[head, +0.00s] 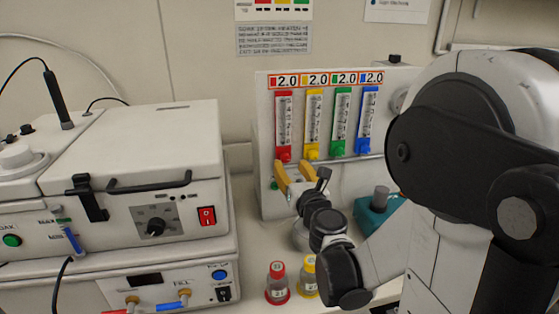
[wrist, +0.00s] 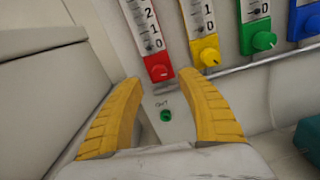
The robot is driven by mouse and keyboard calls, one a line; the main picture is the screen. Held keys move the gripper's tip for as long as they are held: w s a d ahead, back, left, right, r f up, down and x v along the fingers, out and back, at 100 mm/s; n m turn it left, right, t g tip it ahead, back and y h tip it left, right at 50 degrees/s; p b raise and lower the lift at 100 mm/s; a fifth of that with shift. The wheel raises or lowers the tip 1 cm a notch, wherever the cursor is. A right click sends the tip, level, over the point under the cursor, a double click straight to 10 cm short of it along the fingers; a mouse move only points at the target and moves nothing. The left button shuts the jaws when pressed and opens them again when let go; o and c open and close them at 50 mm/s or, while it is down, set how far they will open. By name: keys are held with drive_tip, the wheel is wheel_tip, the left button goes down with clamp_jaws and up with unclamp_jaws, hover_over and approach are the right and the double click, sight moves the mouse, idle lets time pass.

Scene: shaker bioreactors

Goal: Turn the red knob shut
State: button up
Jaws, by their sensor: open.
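The red knob (head: 284,155) sits at the foot of the red flowmeter column, at the left end of a row of coloured columns on a white panel. In the wrist view the red knob (wrist: 159,73) lies ahead of the gap between my fingers, near the right finger's tip. My gripper (head: 294,170) is open and just below the knob in the head view. In the wrist view its two yellow fingers (wrist: 154,85) are spread wide with nothing between them. The knob appears clear of both fingers, though the exact distance is hard to tell.
Yellow (head: 312,154), green (head: 338,149) and blue (head: 364,147) knobs stand to the right. A green outlet port (wrist: 167,115) is below the red knob. A white shaker unit (head: 130,150) stands left.

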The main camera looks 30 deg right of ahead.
sight(286, 160)
drive_tip(key=x, duration=0.5)
drive_tip(key=shift+w+b, duration=0.1)
drive_tip(key=shift+b, duration=0.25)
clamp_jaws()
